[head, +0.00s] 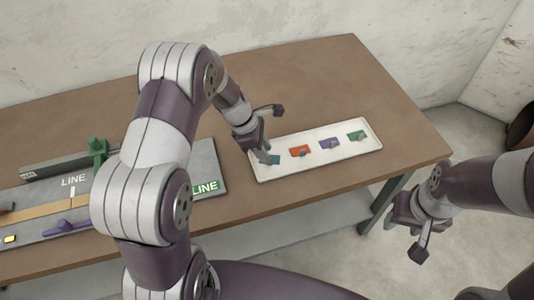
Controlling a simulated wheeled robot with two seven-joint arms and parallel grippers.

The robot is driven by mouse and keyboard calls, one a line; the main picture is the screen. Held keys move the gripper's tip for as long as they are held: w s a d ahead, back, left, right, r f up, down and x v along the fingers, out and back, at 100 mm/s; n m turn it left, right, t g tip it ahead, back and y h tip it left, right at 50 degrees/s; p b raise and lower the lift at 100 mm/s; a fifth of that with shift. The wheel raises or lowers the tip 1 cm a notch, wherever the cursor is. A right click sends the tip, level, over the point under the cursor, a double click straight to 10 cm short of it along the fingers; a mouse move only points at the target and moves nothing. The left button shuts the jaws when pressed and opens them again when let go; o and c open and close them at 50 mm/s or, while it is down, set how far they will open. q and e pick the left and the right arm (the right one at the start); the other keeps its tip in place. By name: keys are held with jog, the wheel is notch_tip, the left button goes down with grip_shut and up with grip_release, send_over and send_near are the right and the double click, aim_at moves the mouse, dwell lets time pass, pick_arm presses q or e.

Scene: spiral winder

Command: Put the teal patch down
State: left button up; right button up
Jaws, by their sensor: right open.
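The teal patch (275,160) is at the left end of a long white tray (315,166) on the brown table. My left gripper (266,156) is right at the patch, with its fingers pointing down and partly covering it. I cannot tell whether the fingers are shut on the patch or whether it rests on the tray floor. My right gripper (393,228) is open and empty, off the table's right front edge.
An orange patch (299,151), a purple patch (329,143) and a green patch (356,136) lie in the tray. A grey winder board (207,160) marked LINE, with a green clamp (97,150) and purple lever (67,227), is at left, partly behind my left arm. The table (330,75) behind the tray is clear.

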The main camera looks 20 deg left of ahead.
pick_arm(q)
jog(key=v, duration=0.9)
jog(key=s+d+r+m+y, duration=0.1)
jog(key=s+m+y, duration=0.3)
jog(key=s+m, duration=1.2)
jog(key=m, duration=0.4)
jog(key=shift+d+r+m, duration=0.25)
jog(key=shift+r+m, duration=0.05)
jog(key=shift+r, duration=0.05)
jog(key=shift+s, duration=0.1)
